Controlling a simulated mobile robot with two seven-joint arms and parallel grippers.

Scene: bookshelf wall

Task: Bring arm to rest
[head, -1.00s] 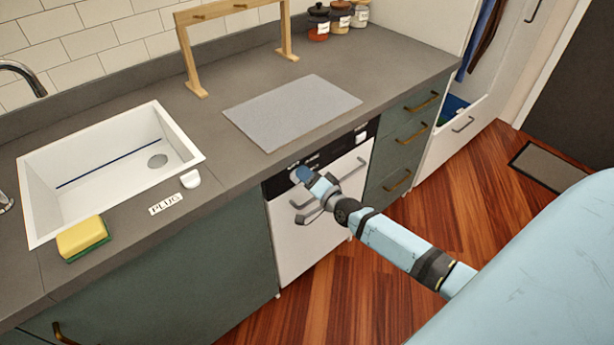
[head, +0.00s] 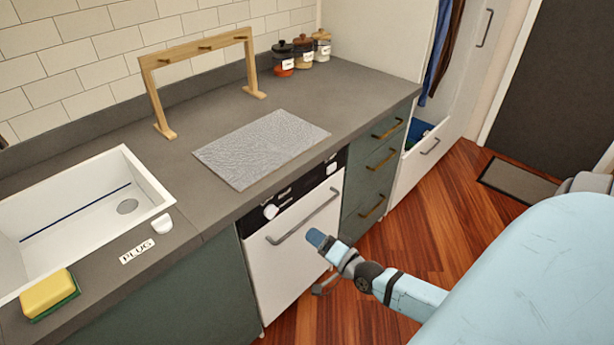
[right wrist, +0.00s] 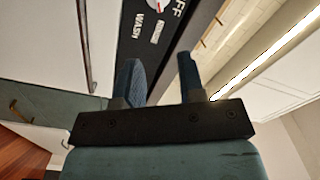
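My right gripper (head: 317,238) is in front of the dishwasher's white door (head: 290,255), to the right of and lower than the dial in the picture. The right wrist view shows its two blue fingers (right wrist: 160,80) apart with nothing between them, so it is open. The dishwasher's black control panel (head: 300,188) carries a white dial (head: 270,211) at its left end. Part of the panel with "WASH" and "OFF" lettering (right wrist: 160,20) shows beyond the fingers in the right wrist view. My left gripper is not in view.
The grey counter (head: 205,210) runs above the dishwasher, with a white sink (head: 150,185) and a yellow sponge (head: 48,293) at left. The grey door handle (head: 303,217) sticks out close to the gripper.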

